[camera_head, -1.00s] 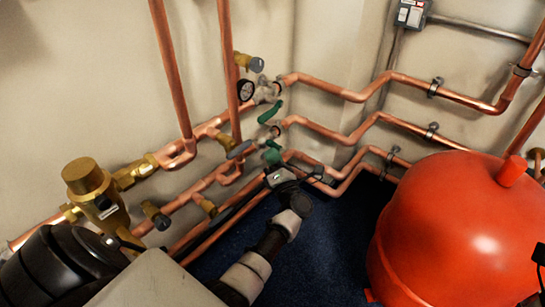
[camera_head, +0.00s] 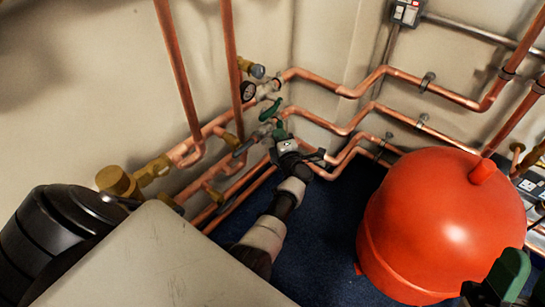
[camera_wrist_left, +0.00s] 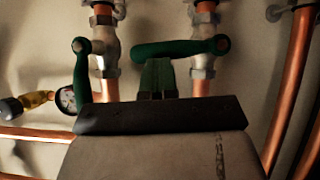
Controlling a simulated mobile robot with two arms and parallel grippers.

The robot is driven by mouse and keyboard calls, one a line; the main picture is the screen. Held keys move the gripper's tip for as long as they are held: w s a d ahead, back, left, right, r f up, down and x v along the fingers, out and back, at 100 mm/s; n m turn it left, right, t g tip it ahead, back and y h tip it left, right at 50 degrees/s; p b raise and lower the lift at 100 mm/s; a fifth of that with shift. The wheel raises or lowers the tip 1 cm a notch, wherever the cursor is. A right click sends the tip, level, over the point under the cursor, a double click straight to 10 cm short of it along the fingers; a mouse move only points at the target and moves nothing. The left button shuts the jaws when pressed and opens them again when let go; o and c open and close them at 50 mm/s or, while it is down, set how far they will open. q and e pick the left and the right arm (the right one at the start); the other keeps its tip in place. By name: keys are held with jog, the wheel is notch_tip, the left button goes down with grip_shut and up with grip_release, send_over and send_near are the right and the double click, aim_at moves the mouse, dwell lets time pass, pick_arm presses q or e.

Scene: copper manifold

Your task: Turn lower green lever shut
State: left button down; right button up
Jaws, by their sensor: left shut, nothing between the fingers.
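The wrist view shows two green-handled valves. The lower green lever (camera_wrist_left: 180,49) lies across its copper pipe, with its pivot at the right and its handle pointing left. The upper green lever (camera_wrist_left: 82,75) runs along its pipe, and it also shows in the head view (camera_head: 270,110). My left gripper (camera_wrist_left: 158,66) is shut and empty, its green fingertips right at the lower lever's handle; I cannot tell whether they touch. In the head view my left gripper (camera_head: 281,134) covers much of the lower lever. Part of my right gripper (camera_head: 510,275) shows at the lower right edge, its opening unclear.
A large red tank (camera_head: 440,225) stands right of my left arm. Copper pipes (camera_head: 345,130) run along both walls around the valves. A pressure gauge (camera_head: 248,92) sits near the upper valve. Blue floor (camera_head: 325,235) is clear between arm and tank.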

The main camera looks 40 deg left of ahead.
pick_arm(q)
jog(key=shift+w+r+p, duration=0.25)
jog(key=shift+w+p, duration=0.1)
jog(key=shift+w, duration=0.05)
pick_arm(e)
jog(key=shift+w+a+f+g+h, duration=0.1)
jog(key=shift+w+f+g+h, duration=0.2)
jog(key=shift+w+f+g, duration=0.25)
jog(key=shift+w+f+g+h, duration=0.3)
jog(key=shift+w+g, duration=0.3)
jog(key=shift+g, duration=0.05)
